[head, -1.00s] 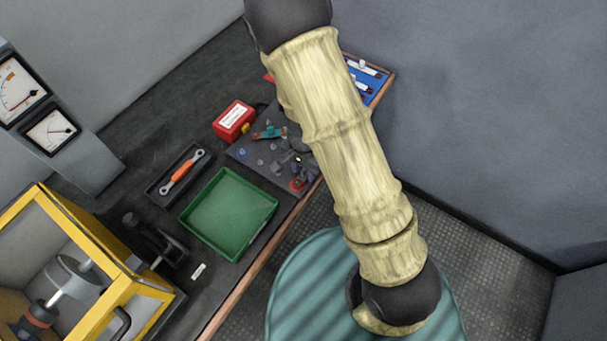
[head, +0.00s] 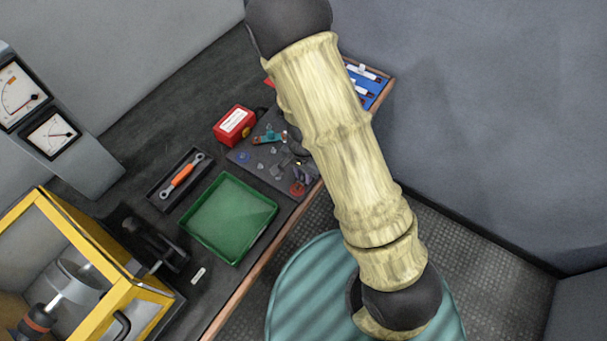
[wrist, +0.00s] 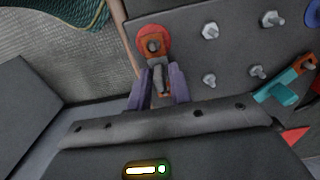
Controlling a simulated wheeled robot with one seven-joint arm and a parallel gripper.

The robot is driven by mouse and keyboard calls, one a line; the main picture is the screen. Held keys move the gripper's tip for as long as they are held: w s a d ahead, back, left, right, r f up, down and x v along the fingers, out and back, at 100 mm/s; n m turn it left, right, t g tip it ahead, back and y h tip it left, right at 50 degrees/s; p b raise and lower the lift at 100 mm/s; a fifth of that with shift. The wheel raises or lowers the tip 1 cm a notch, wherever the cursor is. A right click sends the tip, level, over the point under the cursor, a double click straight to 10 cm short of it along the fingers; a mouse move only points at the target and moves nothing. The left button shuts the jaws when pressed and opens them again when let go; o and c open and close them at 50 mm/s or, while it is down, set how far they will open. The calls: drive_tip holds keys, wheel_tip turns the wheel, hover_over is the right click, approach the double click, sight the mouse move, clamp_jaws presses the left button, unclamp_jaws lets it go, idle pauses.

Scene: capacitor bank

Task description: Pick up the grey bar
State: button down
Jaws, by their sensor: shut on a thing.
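In the wrist view, the two purple fingers of my gripper (wrist: 160,88) are closed around a small grey bar (wrist: 158,76). The bar's far end meets an orange-brown block with a bolt (wrist: 152,47) on a red disc (wrist: 154,38). I cannot tell whether the bar is clear of the block. In the head view, my arm hides much of the gripper, and the bar cannot be made out. The red disc (head: 297,188) shows near the front edge of the dark panel (head: 240,157).
Several bolts (wrist: 210,31) and a teal-and-orange part (wrist: 288,80) sit on the panel near my gripper. A green tray (head: 228,218), a dark tray with an orange-handled wrench (head: 182,175) and a red box (head: 234,124) stand nearby. A yellow-framed case (head: 95,240) is at left.

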wheel_tip(320, 180, up, 10)
drive_tip(key=p, duration=0.3)
idle(0.8)
